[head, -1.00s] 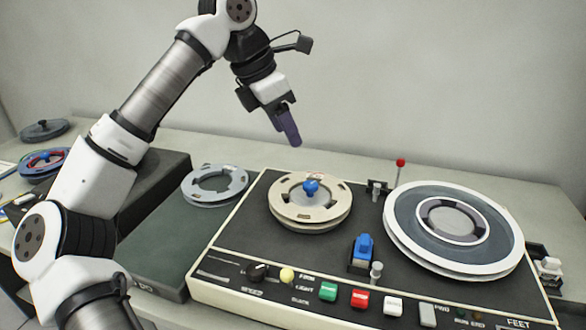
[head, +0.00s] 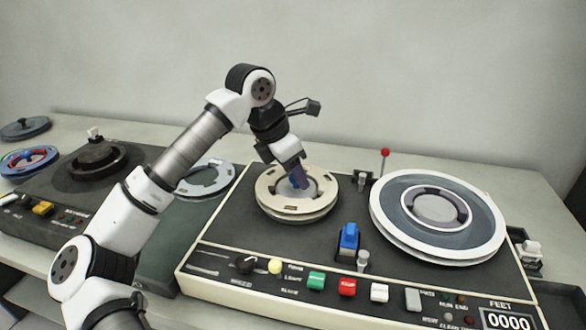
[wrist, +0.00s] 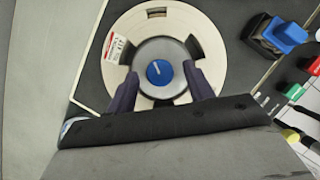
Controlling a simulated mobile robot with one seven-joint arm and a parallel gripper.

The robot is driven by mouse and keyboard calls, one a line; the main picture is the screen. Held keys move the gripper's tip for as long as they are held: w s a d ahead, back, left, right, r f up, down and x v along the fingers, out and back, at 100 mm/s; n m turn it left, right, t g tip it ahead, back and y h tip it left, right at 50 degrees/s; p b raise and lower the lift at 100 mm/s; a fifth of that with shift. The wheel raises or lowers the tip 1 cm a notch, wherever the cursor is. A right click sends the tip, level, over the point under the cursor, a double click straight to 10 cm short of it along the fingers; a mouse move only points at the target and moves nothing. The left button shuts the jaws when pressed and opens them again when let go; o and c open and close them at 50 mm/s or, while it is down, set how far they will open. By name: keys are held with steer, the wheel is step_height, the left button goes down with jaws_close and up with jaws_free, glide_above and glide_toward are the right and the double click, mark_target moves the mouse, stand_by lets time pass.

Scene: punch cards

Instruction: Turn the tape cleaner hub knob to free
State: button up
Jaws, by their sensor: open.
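The tape cleaner (head: 225,235) is a dark-topped machine with a cream edge. Its blue hub knob (wrist: 159,72) sits at the centre of a cream reel (wrist: 125,25) on the left side of the deck; a pale line on the knob's top points roughly left and slightly up in the wrist view. My gripper (wrist: 160,78) is open, its two dark purple fingers either side of the knob with gaps between. In the head view my gripper (head: 299,180) is low over the reel and partly hides the knob (head: 297,181).
A blue block-like part (head: 348,240) stands right of the reel, and a large white-rimmed reel (head: 470,250) lies farther right. A red-tipped post (head: 385,153) rises behind. Coloured buttons (head: 347,287) line the front. A grey reel (head: 205,184) lies to the left.

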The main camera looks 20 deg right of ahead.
steer(key=c, duration=1)
steer(key=shift+o, duration=0.2)
